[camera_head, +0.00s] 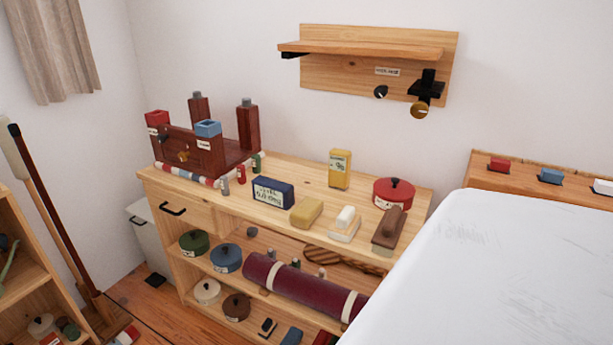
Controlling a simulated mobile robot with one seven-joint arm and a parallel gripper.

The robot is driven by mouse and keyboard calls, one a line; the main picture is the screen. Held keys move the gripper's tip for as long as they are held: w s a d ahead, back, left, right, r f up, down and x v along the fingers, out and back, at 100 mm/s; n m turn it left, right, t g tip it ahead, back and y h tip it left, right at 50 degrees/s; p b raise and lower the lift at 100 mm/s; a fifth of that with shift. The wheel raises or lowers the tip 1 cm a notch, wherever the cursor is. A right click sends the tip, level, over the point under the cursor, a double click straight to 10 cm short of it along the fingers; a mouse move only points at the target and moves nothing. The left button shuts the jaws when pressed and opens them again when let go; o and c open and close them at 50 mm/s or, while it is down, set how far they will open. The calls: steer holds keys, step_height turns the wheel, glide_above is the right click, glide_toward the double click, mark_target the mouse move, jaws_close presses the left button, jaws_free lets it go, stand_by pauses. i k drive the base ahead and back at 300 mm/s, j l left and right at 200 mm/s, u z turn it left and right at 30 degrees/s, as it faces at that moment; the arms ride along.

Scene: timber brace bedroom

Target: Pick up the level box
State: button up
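Two labelled boxes stand on the wooden cabinet top (315,178). A dark blue box (287,192) with a pale front label stands near the front edge, left of the middle. An upright yellow box (339,162) with a small label stands farther back, to its right. The print on both labels is too small to read surely, so I cannot tell which is the level box. Nothing touches either box. My gripper is not in view.
A yellow block (306,213), a white-topped block (345,225), a brown block (389,229) and a red lidded pot (393,193) stand to the right. A dark red wooden rack (190,150) fills the left end. A wall shelf (368,50) hangs above; a bed (500,270) is at right.

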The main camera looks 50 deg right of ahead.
mark_target(281, 194)
steer(key=z, duration=1.3)
steer(key=i+j+z, duration=0.1)
steer(key=i, duration=0.4)
steer(key=i+j+z, duration=0.1)
steer(key=i+j, duration=0.25)
steer(key=i, duration=0.2)
